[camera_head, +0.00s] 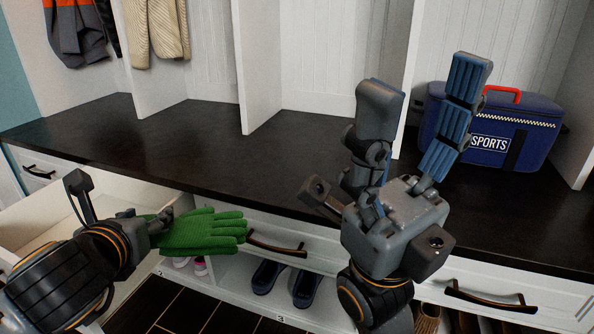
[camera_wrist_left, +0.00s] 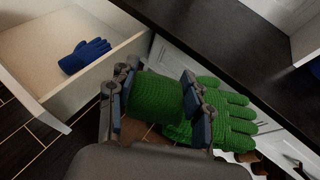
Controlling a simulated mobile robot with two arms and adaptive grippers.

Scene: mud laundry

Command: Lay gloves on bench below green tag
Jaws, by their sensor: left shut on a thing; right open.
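Green knitted gloves (camera_head: 203,232) are in my left gripper (camera_head: 152,224), in front of the bench's front edge and below its top. In the left wrist view the green gloves (camera_wrist_left: 232,118) lie between the two fingers, fingers of the gloves pointing right. How many gloves are held is unclear. The dark bench top (camera_head: 215,150) runs across the head view. My right gripper (camera_head: 424,95) is open and empty, raised in front of the bench on the right. No green tag shows in either view.
A blue glove (camera_wrist_left: 84,55) lies in the open white drawer (camera_wrist_left: 50,95) under the bench. A blue sports bag (camera_head: 500,125) stands on the bench at right. White dividers (camera_head: 258,65) split the bench into bays. Shoes (camera_head: 268,277) sit below. The left and middle bench top is clear.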

